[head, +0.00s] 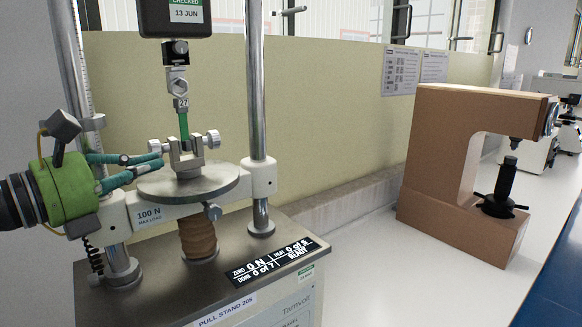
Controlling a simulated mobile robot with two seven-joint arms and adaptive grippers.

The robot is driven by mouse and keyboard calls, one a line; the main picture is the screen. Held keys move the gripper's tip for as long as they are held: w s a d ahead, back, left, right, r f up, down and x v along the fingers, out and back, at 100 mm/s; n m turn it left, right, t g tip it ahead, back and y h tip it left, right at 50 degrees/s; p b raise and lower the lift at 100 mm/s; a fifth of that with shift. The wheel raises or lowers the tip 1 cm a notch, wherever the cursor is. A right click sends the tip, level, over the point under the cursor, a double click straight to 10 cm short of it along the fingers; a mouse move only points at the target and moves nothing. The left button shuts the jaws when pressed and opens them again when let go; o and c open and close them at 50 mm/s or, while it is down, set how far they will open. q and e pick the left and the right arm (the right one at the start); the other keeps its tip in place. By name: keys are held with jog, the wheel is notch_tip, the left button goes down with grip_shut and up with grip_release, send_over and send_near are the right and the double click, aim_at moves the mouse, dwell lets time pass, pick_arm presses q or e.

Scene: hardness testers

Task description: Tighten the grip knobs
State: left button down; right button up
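The lower grip (187,158) is a small metal vise on a round steel plate (200,183). Its right grip knob (213,139) sticks out to the right, and its left grip knob (155,146) to the left. A green strip (184,126) hangs from the upper clamp (180,88) down into the vise. My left gripper (161,160), green with teal fingers, reaches in from the left. Its fingertips lie just below the left knob in the picture. They look close together; I cannot tell whether they touch anything. My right gripper is not in view.
Two steel columns (257,90) flank the grip, joined by a white crosshead (258,178) marked 100 N. A brown tester (432,150) stands at right. The white bench (365,260) between them is clear.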

pick_arm(q)
jog(key=shift+r, duration=1.15)
jog(key=shift+w, duration=0.1)
jog(key=shift+s+r, duration=0.1)
jog(key=shift+s, duration=0.1)
dwell(0.4)
jog(key=b+v, duration=0.1)
jog(key=v, duration=0.1)
jog(key=b+v, duration=0.1)
jog(key=v, duration=0.1)
jog(key=b+v, duration=0.1)
jog(key=shift+a+b, duration=0.3)
jog(key=shift+a, duration=0.35)
